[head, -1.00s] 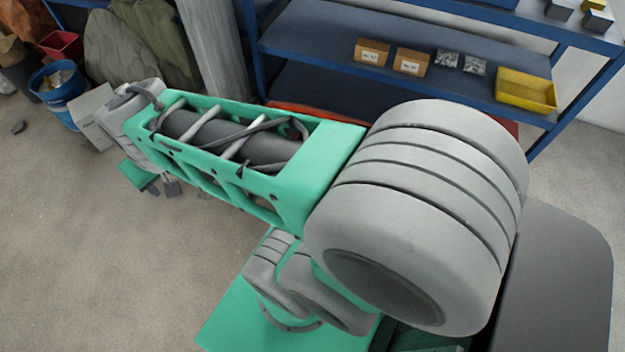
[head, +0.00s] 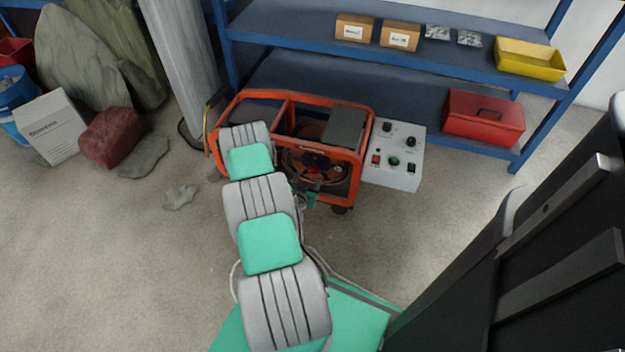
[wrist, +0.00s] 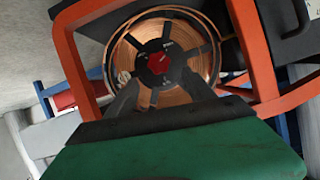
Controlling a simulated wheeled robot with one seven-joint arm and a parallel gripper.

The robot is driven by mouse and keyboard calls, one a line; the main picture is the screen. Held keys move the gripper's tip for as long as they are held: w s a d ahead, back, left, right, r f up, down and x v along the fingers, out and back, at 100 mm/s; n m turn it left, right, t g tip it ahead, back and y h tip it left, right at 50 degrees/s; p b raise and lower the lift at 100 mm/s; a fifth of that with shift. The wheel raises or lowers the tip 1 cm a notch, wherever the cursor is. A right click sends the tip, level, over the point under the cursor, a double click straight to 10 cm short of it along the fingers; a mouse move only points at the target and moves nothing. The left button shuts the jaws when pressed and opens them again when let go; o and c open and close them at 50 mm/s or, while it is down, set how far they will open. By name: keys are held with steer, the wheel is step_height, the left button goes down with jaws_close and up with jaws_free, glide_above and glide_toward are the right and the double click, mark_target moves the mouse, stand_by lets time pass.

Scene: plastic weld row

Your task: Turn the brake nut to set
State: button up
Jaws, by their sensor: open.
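The brake nut (wrist: 157,62) is a small red knob at the centre of a black spoked hub (wrist: 142,46) on a copper wire spool (wrist: 119,57) in the wrist view. White lettering around the hub is too small to read. My gripper (wrist: 157,80) is open, its two grey fingers pointing at the hub, one on each side below the nut. I cannot tell whether they touch anything. In the head view the spool sits inside the orange-framed machine (head: 357,178), with my gripper (head: 307,200) in front of it.
A grey control box (head: 398,155) with knobs adjoins the machine's right side. Blue shelving (head: 400,67) with a red toolbox (head: 484,117) stands behind. Orange frame bars (wrist: 75,62) flank the spool closely.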

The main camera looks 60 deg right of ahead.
mark_target(313, 170)
steer(key=b+x, duration=0.1)
steer(key=x, duration=0.3)
steer(key=b+x, duration=0.1)
steer(key=x, duration=0.2)
steer(key=shift+d+f, duration=0.25)
steer(key=shift+f, duration=0.1)
steer(key=shift+c, duration=0.5)
steer(key=c, duration=1.3)
steer(key=shift+o, duration=0.2)
